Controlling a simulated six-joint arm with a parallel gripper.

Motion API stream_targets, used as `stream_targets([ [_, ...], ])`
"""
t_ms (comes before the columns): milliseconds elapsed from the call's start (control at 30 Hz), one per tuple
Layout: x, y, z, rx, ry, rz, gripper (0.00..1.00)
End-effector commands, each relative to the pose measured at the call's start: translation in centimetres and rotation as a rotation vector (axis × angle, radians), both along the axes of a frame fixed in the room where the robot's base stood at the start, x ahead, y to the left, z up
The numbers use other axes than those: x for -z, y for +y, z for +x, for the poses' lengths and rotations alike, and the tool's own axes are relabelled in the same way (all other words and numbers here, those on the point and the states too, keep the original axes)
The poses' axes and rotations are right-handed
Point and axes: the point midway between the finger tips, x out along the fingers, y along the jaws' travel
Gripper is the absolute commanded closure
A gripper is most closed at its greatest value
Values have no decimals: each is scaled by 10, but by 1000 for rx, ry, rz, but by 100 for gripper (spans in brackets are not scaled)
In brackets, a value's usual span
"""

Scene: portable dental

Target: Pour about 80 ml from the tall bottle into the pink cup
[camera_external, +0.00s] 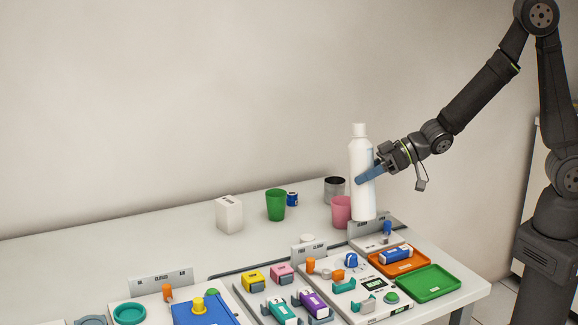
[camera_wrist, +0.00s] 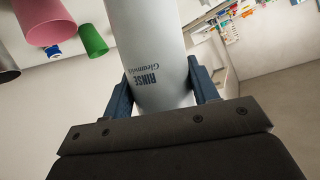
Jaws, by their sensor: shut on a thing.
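The tall bottle (camera_external: 362,200) is white, upright and narrow at the top, at the right of the table in the external view. My gripper (camera_external: 366,176) is shut on its body, with blue fingers on either side. The wrist view shows my gripper (camera_wrist: 163,88) around the bottle (camera_wrist: 150,45), which bears the printed word RINSE. The pink cup (camera_external: 341,211) stands upright just left of the bottle, which partly hides it. It also shows at the upper left of the wrist view (camera_wrist: 46,22). I cannot tell whether the bottle's base touches the table.
A grey metal cup (camera_external: 335,190) stands behind the pink cup. A green cup (camera_external: 276,206), a blue can (camera_external: 292,199) and a white box (camera_external: 229,215) stand farther left. An orange tray (camera_external: 413,266), a green tray (camera_external: 430,284) and several small items fill the front. The back left is clear.

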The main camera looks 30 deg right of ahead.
Motion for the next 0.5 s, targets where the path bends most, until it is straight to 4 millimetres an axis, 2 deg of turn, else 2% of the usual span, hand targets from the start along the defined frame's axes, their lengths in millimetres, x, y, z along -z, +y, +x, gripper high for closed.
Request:
stream_targets([
  [133, 10, 0, 0, 1, 92, 16, 75],
  [367, 44, 0, -1, 2, 244, 39, 75],
  [500, 45, 0, 0, 1, 330, 58, 75],
])
